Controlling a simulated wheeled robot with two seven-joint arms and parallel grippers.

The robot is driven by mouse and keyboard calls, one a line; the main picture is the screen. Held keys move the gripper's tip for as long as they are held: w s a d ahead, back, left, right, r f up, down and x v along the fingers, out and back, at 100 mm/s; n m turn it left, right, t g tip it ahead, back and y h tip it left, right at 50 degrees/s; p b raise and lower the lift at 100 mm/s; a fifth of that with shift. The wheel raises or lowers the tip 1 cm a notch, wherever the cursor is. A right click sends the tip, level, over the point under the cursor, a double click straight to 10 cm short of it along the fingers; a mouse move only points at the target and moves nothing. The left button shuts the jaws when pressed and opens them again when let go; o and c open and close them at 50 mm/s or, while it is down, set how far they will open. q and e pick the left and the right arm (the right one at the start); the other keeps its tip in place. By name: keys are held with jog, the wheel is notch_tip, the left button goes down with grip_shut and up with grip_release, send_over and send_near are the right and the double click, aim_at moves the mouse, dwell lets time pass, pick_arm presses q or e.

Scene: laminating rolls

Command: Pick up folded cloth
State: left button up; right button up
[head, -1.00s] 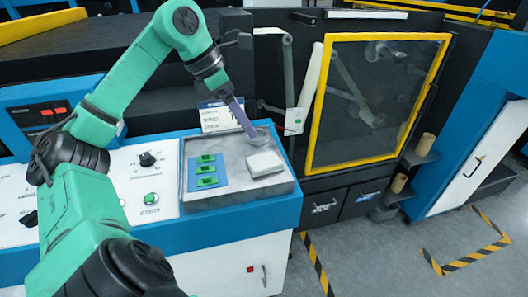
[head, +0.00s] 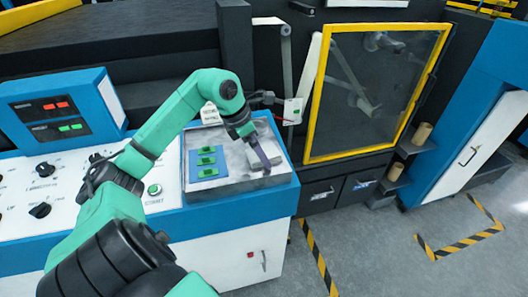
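The folded cloth (head: 272,150) is a small pale grey-white pad in the right part of the grey metal tray (head: 227,189). My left gripper (head: 264,160) points down over the cloth, and its dark finger covers part of it. I see the gripper edge-on, so I cannot tell whether it is open or shut or whether it touches the cloth. My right gripper is not in view.
A blue plate with several green blocks (head: 207,161) lies in the tray's left part. The control panel (head: 45,190) with knobs is to the left. A yellow-framed window (head: 375,95) stands behind right. Floor at the right is clear.

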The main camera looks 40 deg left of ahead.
pick_arm(q)
jog(key=c, duration=1.1)
jog(key=shift+c, duration=0.3)
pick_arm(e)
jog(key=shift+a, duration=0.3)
pick_arm(q)
jog(key=shift+r, duration=0.1)
notch_tip(320, 180, up, 7)
jog(key=shift+a+f, duration=0.15)
jog(key=shift+f, duration=0.05)
notch_tip(320, 180, up, 13)
jog(key=p, duration=0.5)
jog(key=shift+r+p, duration=0.15)
jog(key=shift+p, duration=0.15)
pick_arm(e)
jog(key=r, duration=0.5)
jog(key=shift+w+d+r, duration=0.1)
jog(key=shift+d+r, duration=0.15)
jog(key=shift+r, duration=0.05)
